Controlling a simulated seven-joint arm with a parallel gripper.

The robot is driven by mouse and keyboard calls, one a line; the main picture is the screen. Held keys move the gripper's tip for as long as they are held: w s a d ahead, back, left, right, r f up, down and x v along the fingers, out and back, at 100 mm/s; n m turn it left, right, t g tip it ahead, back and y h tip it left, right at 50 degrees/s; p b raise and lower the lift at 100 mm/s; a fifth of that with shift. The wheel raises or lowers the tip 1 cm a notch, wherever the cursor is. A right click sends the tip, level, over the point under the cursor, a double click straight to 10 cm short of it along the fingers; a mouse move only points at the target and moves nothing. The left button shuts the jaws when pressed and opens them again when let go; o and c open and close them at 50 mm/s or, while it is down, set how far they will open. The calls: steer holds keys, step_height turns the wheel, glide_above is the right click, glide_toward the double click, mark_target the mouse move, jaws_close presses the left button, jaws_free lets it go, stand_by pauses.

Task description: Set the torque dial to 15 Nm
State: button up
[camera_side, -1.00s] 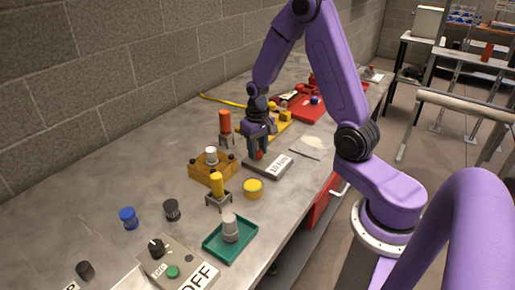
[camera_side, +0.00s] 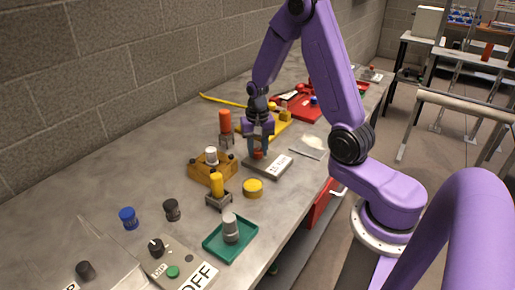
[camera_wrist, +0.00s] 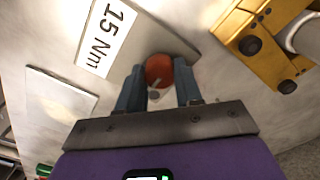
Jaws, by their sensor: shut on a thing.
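The torque dial (camera_wrist: 159,71) is a round red-orange knob with a pale pointer line. It sits on a grey plate (camera_side: 270,172) that carries a white label reading "15 Nm" (camera_wrist: 107,38). In the side view the dial (camera_side: 258,154) shows as a small red patch under my gripper. My gripper (camera_side: 259,149) points down over the plate, with its fingers on either side of the dial. In the wrist view the fingers (camera_wrist: 160,88) are closed on the dial from both sides. The dial's scale marks are too small to read.
A wooden block with a white-capped cylinder (camera_side: 211,156), a red cylinder on a stand (camera_side: 225,121) and a yellow one (camera_side: 217,184) stand left of the plate. A yellow round piece (camera_side: 252,188) lies in front. A green tray (camera_side: 214,243) is nearer. A thin pale sheet (camera_side: 310,147) lies right of the plate.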

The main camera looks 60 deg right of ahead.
mark_target(257, 150)
steer(key=o, duration=1)
steer(key=shift+o, duration=0.2)
step_height(257, 150, up, 18)
steer(key=shift+f, duration=0.25)
steer(key=shift+a, duration=0.1)
